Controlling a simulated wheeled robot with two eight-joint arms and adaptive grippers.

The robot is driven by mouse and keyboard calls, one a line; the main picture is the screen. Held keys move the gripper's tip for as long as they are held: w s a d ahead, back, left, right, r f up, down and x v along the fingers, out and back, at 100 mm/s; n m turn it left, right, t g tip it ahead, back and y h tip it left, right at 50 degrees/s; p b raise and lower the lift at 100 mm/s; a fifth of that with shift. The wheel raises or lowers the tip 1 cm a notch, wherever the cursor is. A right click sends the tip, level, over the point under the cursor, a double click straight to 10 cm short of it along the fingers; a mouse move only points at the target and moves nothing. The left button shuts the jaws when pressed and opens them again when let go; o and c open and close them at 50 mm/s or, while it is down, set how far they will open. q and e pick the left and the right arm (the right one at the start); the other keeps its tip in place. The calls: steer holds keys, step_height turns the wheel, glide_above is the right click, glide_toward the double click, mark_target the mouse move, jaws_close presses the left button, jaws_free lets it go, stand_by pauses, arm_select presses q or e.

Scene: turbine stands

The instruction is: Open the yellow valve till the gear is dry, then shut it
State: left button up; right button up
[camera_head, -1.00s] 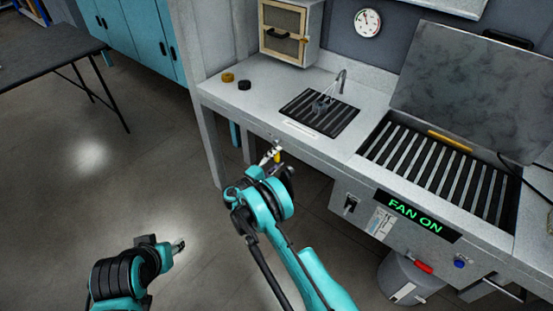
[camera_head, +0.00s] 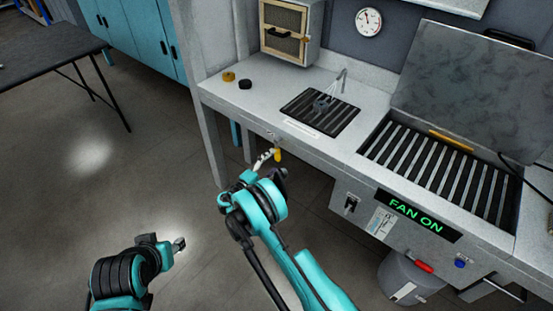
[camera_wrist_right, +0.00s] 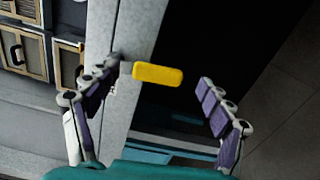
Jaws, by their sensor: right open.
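The yellow valve handle (camera_head: 278,154) is on the front edge of the bench, below the sink grate. In the right wrist view the handle (camera_wrist_right: 158,74) lies between and just beyond my fingertips, with a gap on both sides. My right gripper (camera_head: 266,157) is open and empty, just left of the handle. The small grey gear (camera_head: 321,104) sits on the dark grate under a thin nozzle (camera_head: 341,76). Pale streaks run from the nozzle towards the gear. Whether the gear is wet is too small to tell. My left gripper (camera_head: 179,244) is low at left, away from the bench; its fingers are unclear.
A slatted fan bay (camera_head: 440,170) with a raised lid and a lit FAN ON sign (camera_head: 417,214) is at right.

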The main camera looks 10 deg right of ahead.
steer(key=v, duration=0.8)
steer(key=shift+s+a, duration=0.25)
steer(key=shift+a, duration=0.05)
steer(key=s+d+r+m+g+y, duration=0.25)
steer(key=d+r, duration=0.25)
steer(key=r, duration=0.3)
steer(key=s+d+r+m+g+y, duration=0.15)
steer(key=s+d+r+y, duration=0.3)
steer(key=r, duration=0.45)
steer(key=s+r+m+y, duration=0.2)
steer(key=s+m+y, duration=0.2)
steer(key=s, duration=2)
steer(key=y, duration=0.3)
steer(key=shift+s+m, duration=0.3)
steer(key=shift+m, duration=0.1)
steer(key=shift+a+r, duration=0.1)
steer(key=shift+a, duration=0.05)
